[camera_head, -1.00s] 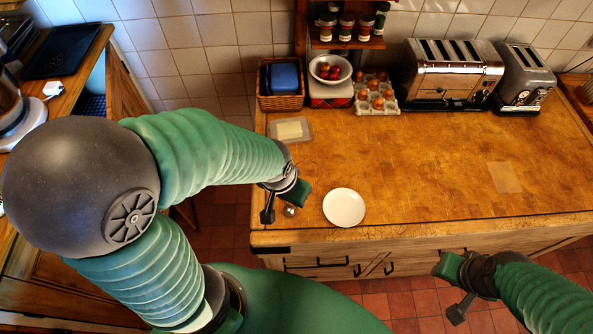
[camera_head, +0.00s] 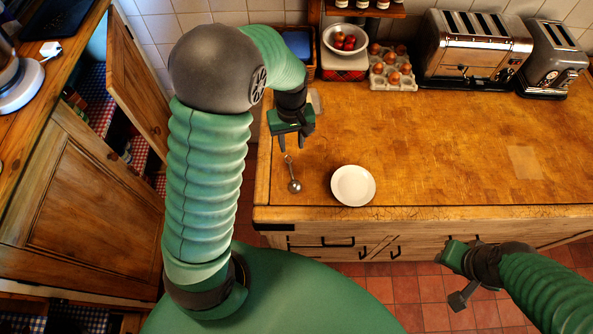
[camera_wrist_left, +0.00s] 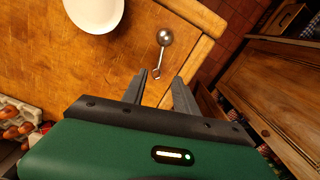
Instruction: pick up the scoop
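The scoop (camera_head: 294,186) is a small metal tool with a shiny round end and a thin handle. It lies on the wooden worktop (camera_head: 430,150) near its front left corner, with the round end towards the front edge. My left gripper (camera_head: 291,148) is over the handle end, fingers pointing towards the scoop. In the left wrist view the scoop (camera_wrist_left: 165,37) shows just beyond the fingertips, and the handle end lies between the two spread fingers (camera_wrist_left: 160,79), with gaps on both sides. My right gripper (camera_head: 455,275) is in front of the worktop, away from the scoop; its fingers are unclear.
A white plate (camera_head: 353,186) lies just right of the scoop; it also shows in the left wrist view (camera_wrist_left: 95,12). At the back stand a bowl of red fruit (camera_head: 344,40), an egg tray (camera_head: 391,69) and two toasters (camera_head: 474,50). The worktop's middle is clear.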

